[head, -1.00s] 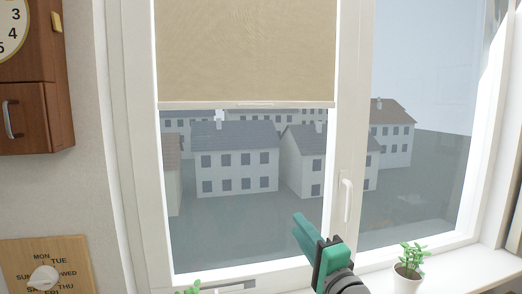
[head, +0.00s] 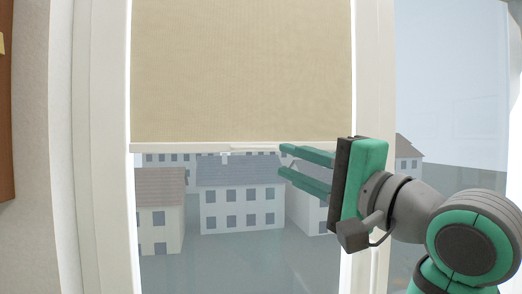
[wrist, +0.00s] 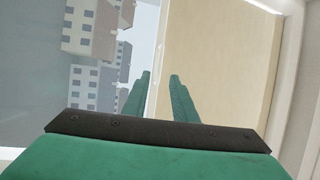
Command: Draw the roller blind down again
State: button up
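The beige roller blind (head: 240,70) hangs over the upper part of the left window pane, with the town visible below it. Its pale bottom bar (head: 180,148) has a thin pull tab (head: 255,149) near the middle. My gripper (head: 281,159) is open and empty. Its upper finger is level with the bar, just right of the tab, and its lower finger is below. In the wrist view, the fingers (wrist: 160,76) appear on either side of the bar's line, with the blind (wrist: 225,60) to the right. I cannot tell whether they touch the bar.
The white window frame (head: 100,150) borders the blind on the left, and the post (head: 373,60) is on the right. A second pane (head: 450,80) lies right of the post. The area below the bar is clear in front of the glass.

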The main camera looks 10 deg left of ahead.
aim_at(256, 148)
jog(key=x, duration=1)
jog(key=shift+r, duration=0.1)
jog(key=shift+c, duration=0.3)
grip_shut()
dwell(0.9)
